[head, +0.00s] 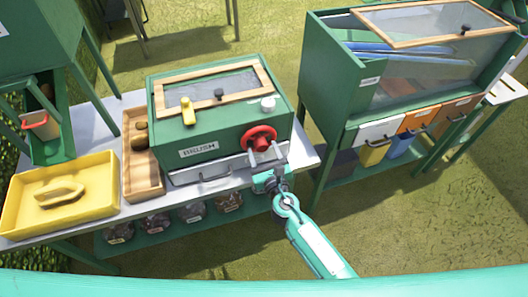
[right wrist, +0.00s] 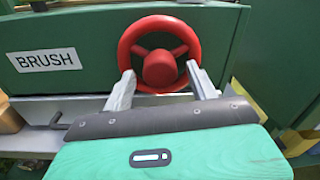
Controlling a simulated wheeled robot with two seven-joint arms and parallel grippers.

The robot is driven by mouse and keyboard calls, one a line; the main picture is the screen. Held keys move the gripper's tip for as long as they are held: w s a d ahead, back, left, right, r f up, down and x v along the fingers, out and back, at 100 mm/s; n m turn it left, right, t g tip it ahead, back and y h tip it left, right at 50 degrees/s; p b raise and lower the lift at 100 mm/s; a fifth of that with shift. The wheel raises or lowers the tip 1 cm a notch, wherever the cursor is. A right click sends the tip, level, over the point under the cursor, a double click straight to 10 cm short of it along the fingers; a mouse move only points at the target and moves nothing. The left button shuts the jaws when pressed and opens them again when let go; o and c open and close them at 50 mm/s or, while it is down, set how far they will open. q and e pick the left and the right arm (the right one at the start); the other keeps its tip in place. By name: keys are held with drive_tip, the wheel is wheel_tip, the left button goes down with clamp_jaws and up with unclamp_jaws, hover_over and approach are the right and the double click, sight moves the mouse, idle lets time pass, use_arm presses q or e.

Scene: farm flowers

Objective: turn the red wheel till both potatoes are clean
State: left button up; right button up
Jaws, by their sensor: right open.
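The red wheel (head: 259,139) is on the front of the green box labelled BRUSH (head: 222,143). It has a round hub and spokes, and fills the upper middle of the right wrist view (right wrist: 180,32). My right gripper (head: 266,155) is open at the wheel, its two fingers either side of the hub over the lower rim; I cannot tell whether they touch it. Two brown lumps (head: 141,136), possibly potatoes, are in the wooden tray (head: 143,182) left of the box. The box's inside is not clear through its framed lid (head: 235,84). My left gripper is not in view.
A yellow tray (head: 95,170) holding a yellow piece stands at the left. A metal drawer front with a handle (head: 215,174) is below the box. Jars (head: 155,223) stand on the lower shelf. A green cabinet (head: 328,80) with bins stands right, across a grass gap.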

drive_tip(key=c, duration=1)
